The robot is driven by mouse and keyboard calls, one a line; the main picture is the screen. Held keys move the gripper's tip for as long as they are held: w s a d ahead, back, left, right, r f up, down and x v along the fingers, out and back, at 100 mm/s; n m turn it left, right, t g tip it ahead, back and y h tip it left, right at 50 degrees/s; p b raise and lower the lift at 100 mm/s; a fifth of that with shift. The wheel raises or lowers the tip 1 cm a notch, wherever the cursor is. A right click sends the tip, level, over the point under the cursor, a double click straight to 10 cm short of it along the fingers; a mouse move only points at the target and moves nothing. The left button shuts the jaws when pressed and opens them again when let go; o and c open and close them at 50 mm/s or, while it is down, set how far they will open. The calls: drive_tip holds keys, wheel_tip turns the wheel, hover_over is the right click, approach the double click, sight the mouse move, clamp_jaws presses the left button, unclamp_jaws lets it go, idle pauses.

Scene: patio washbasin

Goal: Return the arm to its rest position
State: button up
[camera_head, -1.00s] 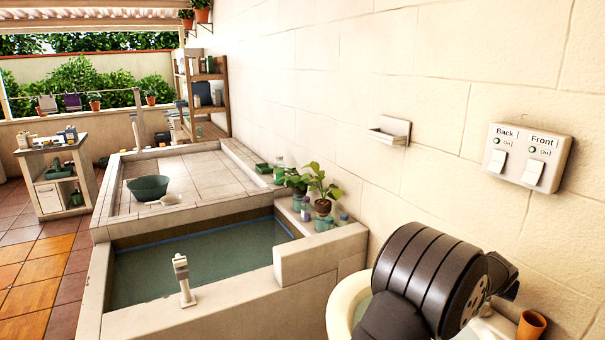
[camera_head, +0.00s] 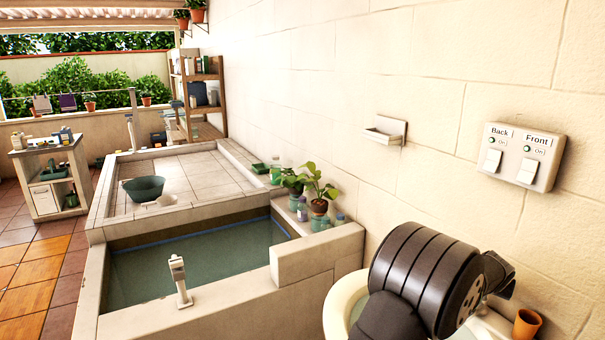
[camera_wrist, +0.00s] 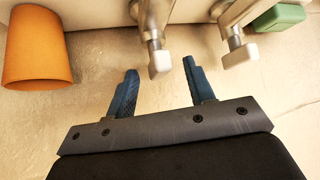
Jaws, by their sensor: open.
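My arm (camera_head: 425,280) shows at the lower right of the head view, folded as a dark ribbed link over a round white basin. My gripper is out of sight in the head view. In the wrist view my gripper (camera_wrist: 158,90) has its two blue fingers apart with nothing between them. The fingers point toward a pale surface with two metal taps (camera_wrist: 157,60) just beyond them. The switch panel (camera_head: 522,156) on the wall, marked Back and Front, is apart from the arm, up and to its right.
An orange cup (camera_head: 526,325) stands right of my arm; the wrist view shows an orange cup (camera_wrist: 38,50) at left and a green block (camera_wrist: 278,18) at right. A white basin (camera_head: 335,305) is under my arm. Potted plants (camera_head: 318,190) line the water tank's ledge.

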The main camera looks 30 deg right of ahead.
drive_tip(key=shift+w+m+g+h, duration=0.15)
drive_tip(key=shift+m+g, duration=0.6)
drive_tip(key=shift+m, duration=0.25)
drive_tip(key=shift+w+m+g+h, duration=0.1)
drive_tip(key=shift+m+g+h, duration=0.05)
drive_tip(key=shift+m+g, duration=0.75)
drive_tip(key=shift+m+g, duration=0.25)
drive_tip(key=shift+m, duration=0.25)
drive_tip(key=m+g, duration=0.3)
drive_tip(key=m, duration=0.1)
drive_tip(key=shift+w, duration=0.25)
drive_tip(key=v, duration=0.7)
drive_tip(key=shift+r+y, duration=0.35)
drive_tip(key=shift+y, duration=0.05)
drive_tip(key=shift+w, duration=0.15)
